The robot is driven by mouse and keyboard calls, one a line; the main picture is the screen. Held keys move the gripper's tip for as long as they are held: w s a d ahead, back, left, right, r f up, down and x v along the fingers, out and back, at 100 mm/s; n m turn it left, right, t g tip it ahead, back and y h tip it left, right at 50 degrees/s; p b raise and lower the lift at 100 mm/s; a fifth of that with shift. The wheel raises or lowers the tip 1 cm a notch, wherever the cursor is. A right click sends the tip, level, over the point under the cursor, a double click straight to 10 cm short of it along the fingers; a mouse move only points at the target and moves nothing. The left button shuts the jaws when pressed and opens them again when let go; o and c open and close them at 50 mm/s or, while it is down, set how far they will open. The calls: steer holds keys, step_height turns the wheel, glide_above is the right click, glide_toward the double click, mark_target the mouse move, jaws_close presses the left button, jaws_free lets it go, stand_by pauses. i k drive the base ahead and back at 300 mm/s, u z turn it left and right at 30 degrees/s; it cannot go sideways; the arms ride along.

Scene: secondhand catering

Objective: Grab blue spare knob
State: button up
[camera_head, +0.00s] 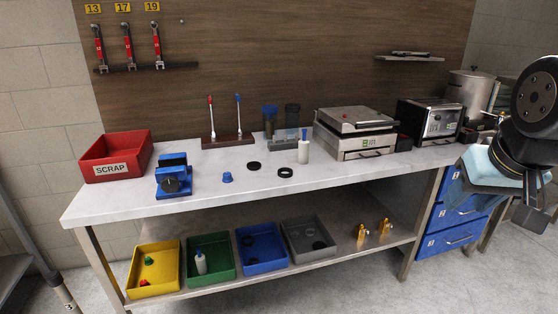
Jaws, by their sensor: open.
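The blue spare knob (227,177) is a small blue piece standing on the white worktop, right of the blue vise-like block with a dark dial (174,182). It stands clear, with nothing touching it. My gripper (528,207) is at the far right edge, in front of the blue drawers and far from the knob. It is open, and nothing shows between its fingers. My arm and the picture edge hide part of it.
Two black rings (286,172) lie right of the knob, near a white bottle (303,152). A red scrap bin (116,157) stands at the left, a press-like grill (354,132) at the right. Coloured bins, including a blue one (284,262), sit on the lower shelf.

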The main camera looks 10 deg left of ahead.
mark_target(228, 178)
steer(key=z, duration=0.1)
steer(key=i, duration=1.2)
steer(key=u, duration=0.6)
steer(key=i, duration=0.65)
steer(key=u, duration=0.35)
steer(key=k, duration=0.85)
steer(key=u, duration=0.25)
steer(key=i, duration=0.8)
steer(key=z, duration=0.05)
